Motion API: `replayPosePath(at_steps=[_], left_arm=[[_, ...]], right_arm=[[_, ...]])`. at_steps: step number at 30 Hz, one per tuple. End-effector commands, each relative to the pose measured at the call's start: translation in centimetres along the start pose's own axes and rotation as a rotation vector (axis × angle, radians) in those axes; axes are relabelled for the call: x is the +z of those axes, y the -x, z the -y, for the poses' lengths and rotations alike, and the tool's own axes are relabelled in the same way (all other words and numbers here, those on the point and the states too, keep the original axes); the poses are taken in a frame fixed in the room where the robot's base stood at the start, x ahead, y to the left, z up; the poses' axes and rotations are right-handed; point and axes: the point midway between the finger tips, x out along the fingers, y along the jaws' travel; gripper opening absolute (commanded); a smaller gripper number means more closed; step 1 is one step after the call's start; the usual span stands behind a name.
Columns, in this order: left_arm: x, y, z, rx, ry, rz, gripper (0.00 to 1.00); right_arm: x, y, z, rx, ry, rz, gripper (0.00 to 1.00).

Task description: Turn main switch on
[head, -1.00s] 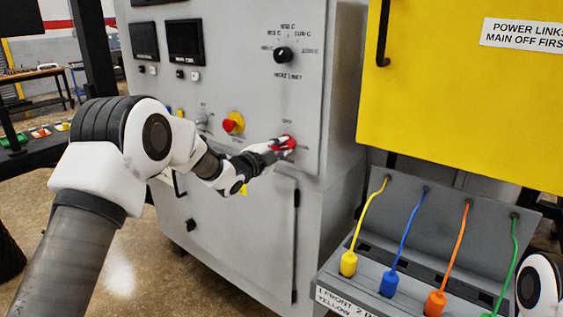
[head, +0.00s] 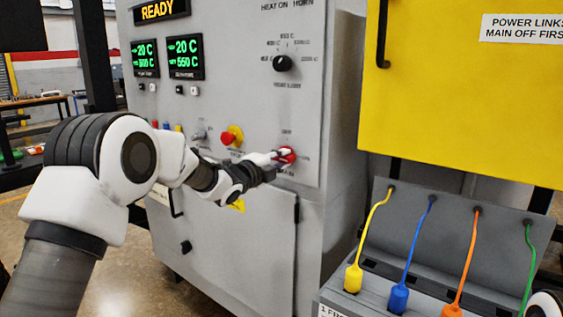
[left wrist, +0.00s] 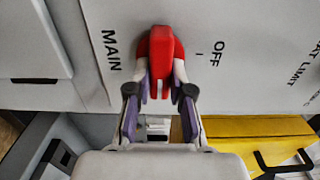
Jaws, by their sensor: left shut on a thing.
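The main switch (head: 286,155) is a red rotary handle on the lower right of the grey furnace cabinet's front panel. My left gripper (head: 277,158) is at it, with its fingers shut around the handle. In the left wrist view the red switch handle (left wrist: 161,60) stands between the two fingertips of my left gripper (left wrist: 161,80), near the labels MAIN and OFF. The display (head: 160,10) at the top of the cabinet is lit and reads READY. Two screens (head: 185,57) below it show green figures, with 20 C on each. My right gripper is not in view.
A red button on a yellow base (head: 232,135) sits left of the switch. A black selector knob (head: 283,63) is above it. At the right are a yellow panel (head: 460,100) and a grey link box (head: 450,215) with yellow, blue, orange and green cables.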

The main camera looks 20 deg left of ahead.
Motion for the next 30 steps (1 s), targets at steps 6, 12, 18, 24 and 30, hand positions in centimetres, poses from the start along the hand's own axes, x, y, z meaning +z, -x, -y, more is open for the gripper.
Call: replayPosePath(at_steps=[6, 12, 18, 24, 30], left_arm=[[0.1, 0.0, 0.1, -0.002, -0.001, 0.001, 0.35], [0.1, 0.0, 0.1, -0.001, 0.0, 0.001, 0.46], [0.1, 0.5, 0.1, -0.001, 0.001, 0.001, 0.46], [0.2, 4.3, 0.1, -0.001, 0.004, 0.002, 0.46], [0.1, 9.4, 0.1, -0.001, 0.006, 0.001, 0.46]], right_arm=[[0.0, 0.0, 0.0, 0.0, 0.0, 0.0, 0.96], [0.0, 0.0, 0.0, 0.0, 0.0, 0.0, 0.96], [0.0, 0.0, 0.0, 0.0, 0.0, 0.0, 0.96], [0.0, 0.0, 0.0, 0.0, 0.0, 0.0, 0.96], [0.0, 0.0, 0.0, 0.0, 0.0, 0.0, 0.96]])
